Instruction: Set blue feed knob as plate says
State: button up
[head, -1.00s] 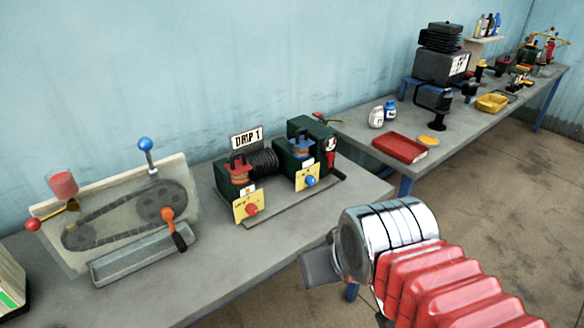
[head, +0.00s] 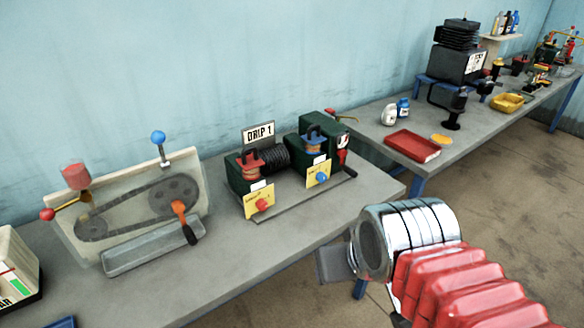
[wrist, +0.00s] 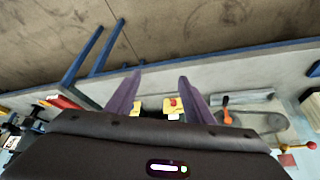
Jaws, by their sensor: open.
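The DRIP 1 machine stands on the near bench in the head view, under a white sign (head: 258,133). Its blue knob (head: 321,178) is on the front of the right dark green block, by a yellow plate (head: 317,172). A red knob (head: 263,204) sits by another yellow plate (head: 258,200) on the left block. The plates' writing is too small to read. My gripper (head: 330,264) is in front of the bench edge, to the right of and nearer than the machine. In the wrist view my gripper (wrist: 159,82) is open and empty, with the red knob (wrist: 173,102) seen between its fingers.
A belt-drive panel (head: 130,212) with an orange-handled crank (head: 180,212) stands left of the machine. Bare floor lies in front of the benches.

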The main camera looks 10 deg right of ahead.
aim_at(320, 176)
jog(key=k, duration=1.3)
jog(key=z, duration=0.2)
jog(key=i, duration=0.9)
jog(key=u, duration=0.4)
jog(key=i, duration=0.9)
jog(key=u, duration=0.55)
